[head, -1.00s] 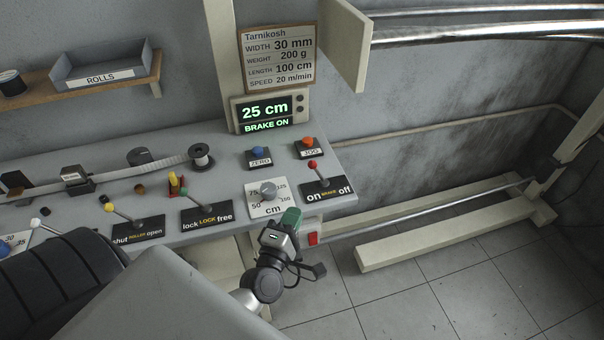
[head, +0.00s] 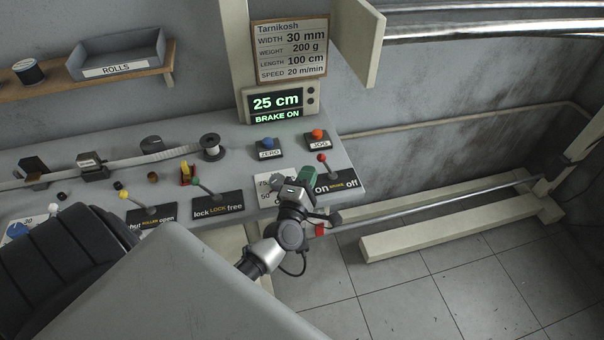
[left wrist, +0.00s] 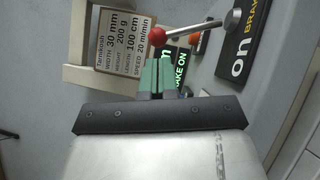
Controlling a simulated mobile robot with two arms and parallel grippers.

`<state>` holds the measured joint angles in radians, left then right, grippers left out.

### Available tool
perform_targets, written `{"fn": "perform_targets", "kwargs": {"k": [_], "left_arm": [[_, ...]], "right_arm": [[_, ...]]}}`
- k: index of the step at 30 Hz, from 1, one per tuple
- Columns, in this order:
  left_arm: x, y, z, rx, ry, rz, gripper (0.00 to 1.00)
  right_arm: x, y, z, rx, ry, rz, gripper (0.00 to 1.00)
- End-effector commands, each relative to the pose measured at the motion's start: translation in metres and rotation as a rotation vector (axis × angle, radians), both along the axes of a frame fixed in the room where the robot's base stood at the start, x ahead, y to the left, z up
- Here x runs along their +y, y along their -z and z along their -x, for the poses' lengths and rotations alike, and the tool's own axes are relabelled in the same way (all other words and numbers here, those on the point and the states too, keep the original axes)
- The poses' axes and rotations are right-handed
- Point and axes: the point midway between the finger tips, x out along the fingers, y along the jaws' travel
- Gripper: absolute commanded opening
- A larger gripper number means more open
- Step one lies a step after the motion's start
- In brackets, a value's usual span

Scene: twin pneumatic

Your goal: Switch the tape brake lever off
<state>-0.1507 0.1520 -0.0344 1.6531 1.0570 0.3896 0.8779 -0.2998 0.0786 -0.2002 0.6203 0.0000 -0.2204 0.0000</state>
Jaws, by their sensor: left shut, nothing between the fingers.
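The tape brake lever (head: 322,158) has a red ball knob and stands on a black plate marked on, BRAKE and off (head: 351,182). It leans toward the "on" side. The display (head: 277,108) reads 25 cm and BRAKE ON. My left gripper (head: 309,178), with green fingertips, is shut and empty. In the head view it is just in front of the lever and hides part of the plate and dial. In the left wrist view the red knob (left wrist: 157,35) appears just beyond the shut fingertips (left wrist: 157,75); contact cannot be told. My right gripper is not in view.
The lock lever (head: 212,190) and roller lever (head: 139,206) stand to the left. The blue ZERO button (head: 267,143) and red JOG button (head: 318,134) lie behind. A length dial (head: 264,189) is partly hidden by my gripper.

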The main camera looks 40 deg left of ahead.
Motion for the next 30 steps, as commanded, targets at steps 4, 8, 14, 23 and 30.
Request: {"fn": "perform_targets", "kwargs": {"k": [4, 8, 14, 23, 30], "left_arm": [[0.004, -0.003, -0.015, 0.0, 0.001, -0.001, 0.0], [0.005, -0.003, -0.019, 0.001, 0.001, 0.0, 0.0], [0.005, -0.003, -0.019, 0.001, 0.001, 0.0, 0.0], [0.004, -0.007, -0.021, 0.02, 0.001, -0.015, 0.0], [0.002, -0.008, -0.023, 0.05, 0.002, -0.04, 0.0]], "right_arm": [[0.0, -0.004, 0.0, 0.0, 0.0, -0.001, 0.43], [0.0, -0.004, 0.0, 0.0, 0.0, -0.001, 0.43], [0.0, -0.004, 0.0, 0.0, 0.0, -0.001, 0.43], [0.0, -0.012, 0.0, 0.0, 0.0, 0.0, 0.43], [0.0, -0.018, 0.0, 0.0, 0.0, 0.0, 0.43]]}}
